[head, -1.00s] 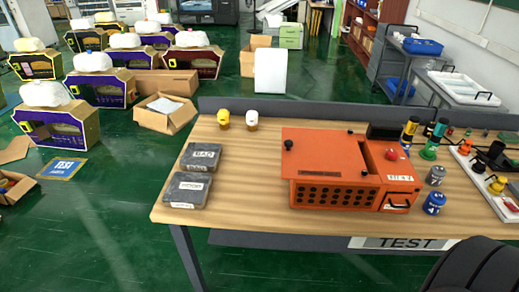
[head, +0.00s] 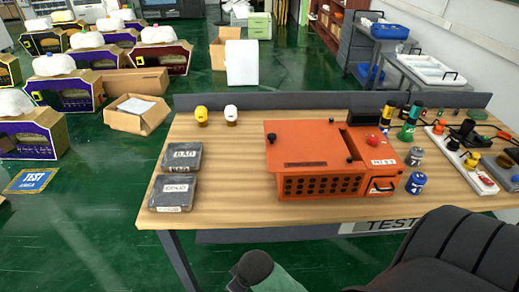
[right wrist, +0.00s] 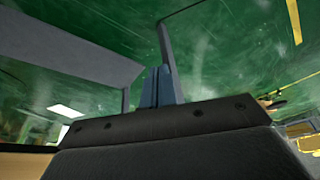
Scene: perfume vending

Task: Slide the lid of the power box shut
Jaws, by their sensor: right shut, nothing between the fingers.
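The orange power box (head: 320,187) stands on the wooden table in the head view, with a row-patterned vent of dark holes in its front. Its flat orange lid (head: 300,145) has dark knobs and covers the left and middle of the top. A recess shows to the right of the lid, beside a red button (head: 373,139); its inside is hard to make out. My right gripper (right wrist: 160,80) shows only in the right wrist view, with its blue-grey fingers together and empty, over green floor and away from the box. My left gripper is not in view.
Two dark labelled blocks (head: 174,192) lie on the table's left. Yellow (head: 201,115) and white (head: 231,115) items stand behind them. Cans (head: 416,183) and bottles stand right of the box.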

